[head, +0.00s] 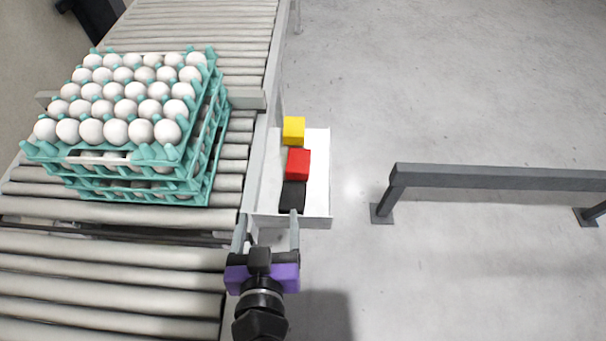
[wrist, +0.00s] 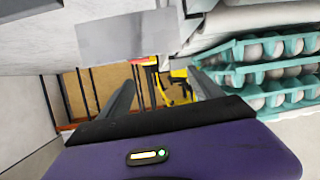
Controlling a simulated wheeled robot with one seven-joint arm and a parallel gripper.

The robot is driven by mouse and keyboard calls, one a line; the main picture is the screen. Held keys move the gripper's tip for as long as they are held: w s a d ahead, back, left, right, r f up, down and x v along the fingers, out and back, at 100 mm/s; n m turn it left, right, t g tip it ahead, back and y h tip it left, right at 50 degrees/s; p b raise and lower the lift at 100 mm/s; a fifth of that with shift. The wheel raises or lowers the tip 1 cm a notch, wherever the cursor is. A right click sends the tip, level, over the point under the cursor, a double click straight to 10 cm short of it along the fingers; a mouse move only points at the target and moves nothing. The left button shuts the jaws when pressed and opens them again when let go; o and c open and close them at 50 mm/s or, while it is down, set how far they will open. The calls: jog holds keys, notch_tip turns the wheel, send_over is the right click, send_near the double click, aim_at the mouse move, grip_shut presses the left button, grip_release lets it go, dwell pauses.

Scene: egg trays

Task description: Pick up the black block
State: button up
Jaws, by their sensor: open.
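The black block (head: 292,195) lies at the near end of a white tray (head: 318,190) beside the conveyor, in the head view. The red block (head: 298,163) sits just beyond it and the yellow block (head: 294,129) farther back. My gripper (head: 268,232) is open at the tray's near end, its right finger overlapping the lower edge of the black block in the picture. Whether it touches the block I cannot tell. In the wrist view my gripper (wrist: 165,88) shows two parted fingers with nothing between them; I cannot make out the black block there.
A conveyor (head: 110,270) of rollers runs along the left, with stacked teal egg trays (head: 212,140) full of white eggs on it. They also show at the right of the wrist view (wrist: 235,78). A dark rail (head: 490,178) stands on the right; the floor between is clear.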

aim_at(294, 186)
jog(key=w+d+f, duration=0.1)
jog(key=w, duration=0.1)
jog(key=w+d+f+m+h, duration=0.1)
jog(key=w, duration=0.1)
jog(key=w+d+f+m+h, duration=0.1)
jog(key=w+d, duration=0.1)
jog(key=shift+w+d+f+g, duration=0.1)
jog(key=shift+f+g, duration=0.2)
jog(key=shift+a+p+x, duration=0.15)
jog(key=shift+p+x, duration=0.2)
jog(key=shift+x, duration=1.05)
jog(key=shift+a+p+x, duration=0.15)
jog(key=shift+p+x, duration=0.15)
jog(key=shift+x, duration=1.1)
jog(key=shift+f, duration=0.15)
jog(key=shift+c, duration=0.4)
grip_shut()
